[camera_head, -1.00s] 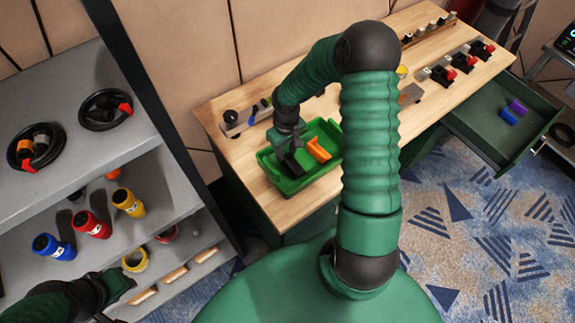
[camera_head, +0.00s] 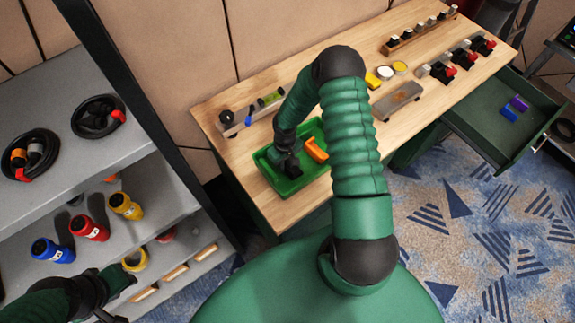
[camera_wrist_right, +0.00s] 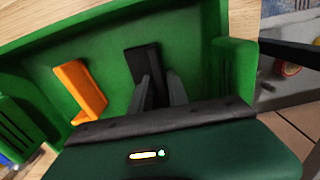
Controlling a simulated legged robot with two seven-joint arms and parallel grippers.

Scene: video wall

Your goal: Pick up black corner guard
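The black corner guard (camera_wrist_right: 141,62) stands in the green bin (camera_wrist_right: 105,48), beside an orange corner guard (camera_wrist_right: 78,88). In the head view the bin (camera_head: 262,164) is on the wooden table and the orange guard (camera_head: 316,150) shows clearly. My right gripper (camera_wrist_right: 160,76) reaches down into the bin. Its two fingers are apart, on either side of part of the black guard; firm contact cannot be made out. In the head view my right gripper (camera_head: 287,158) covers much of the black guard. My left gripper (camera_head: 122,282) is low at the left, by the shelf; its fingers are unclear.
A grey shelf (camera_head: 150,215) at the left holds bottles and black rings. A rack (camera_head: 250,112) stands behind the bin. A grey block (camera_head: 396,100), yellow items and red-black parts lie farther right on the table (camera_head: 350,125). A drawer (camera_head: 505,120) is open at the right.

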